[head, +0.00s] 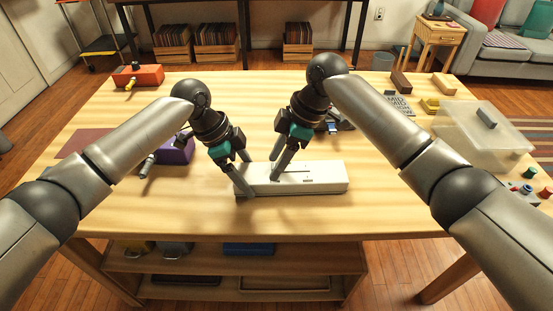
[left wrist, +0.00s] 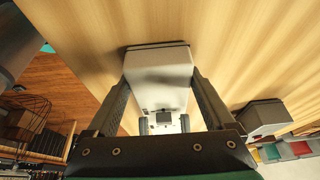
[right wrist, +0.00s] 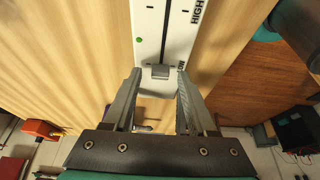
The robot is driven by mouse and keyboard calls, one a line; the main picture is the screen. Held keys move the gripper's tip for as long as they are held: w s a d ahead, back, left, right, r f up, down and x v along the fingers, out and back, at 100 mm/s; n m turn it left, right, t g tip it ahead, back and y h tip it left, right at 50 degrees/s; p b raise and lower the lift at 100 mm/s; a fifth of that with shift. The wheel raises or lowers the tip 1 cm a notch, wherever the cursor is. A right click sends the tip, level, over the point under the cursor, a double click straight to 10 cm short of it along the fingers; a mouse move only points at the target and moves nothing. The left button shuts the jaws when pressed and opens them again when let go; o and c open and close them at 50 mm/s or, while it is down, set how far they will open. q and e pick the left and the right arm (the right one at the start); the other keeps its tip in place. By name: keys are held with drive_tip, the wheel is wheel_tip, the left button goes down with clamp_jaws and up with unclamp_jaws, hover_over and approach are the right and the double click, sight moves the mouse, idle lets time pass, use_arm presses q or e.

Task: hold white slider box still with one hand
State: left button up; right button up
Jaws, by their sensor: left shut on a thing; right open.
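The white slider box (head: 325,177) lies flat on the wooden table near its front edge, long side running left to right. My left gripper (head: 243,188) is shut on its left end; in the left wrist view a finger lies along each side of the box (left wrist: 160,70). My right gripper (head: 276,174) is open over the top of the box. In the right wrist view a small grey slider knob (right wrist: 159,71) shows between its fingertips, near the "LOW" mark, with "HIGH" printed farther along. I cannot tell whether those fingers touch the knob.
A purple box (head: 176,152) with a dark handle stands left of the slider box. An orange box (head: 145,74) is at the back left. A translucent bin (head: 470,140), a label plate (head: 398,106) and small blocks are on the right.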

drive_tip(key=v, duration=1.2)
use_arm(q)
drive_tip(key=o, duration=1.3)
use_arm(e)
drive_tip(key=shift+f, duration=0.1)
use_arm(q)
drive_tip(key=v, duration=1.2)
drive_tip(key=shift+r, duration=0.1)
wheel_tip(320, 180, up, 10)
drive_tip(key=p, duration=1.3)
use_arm(e)
wheel_tip(320, 180, up, 13)
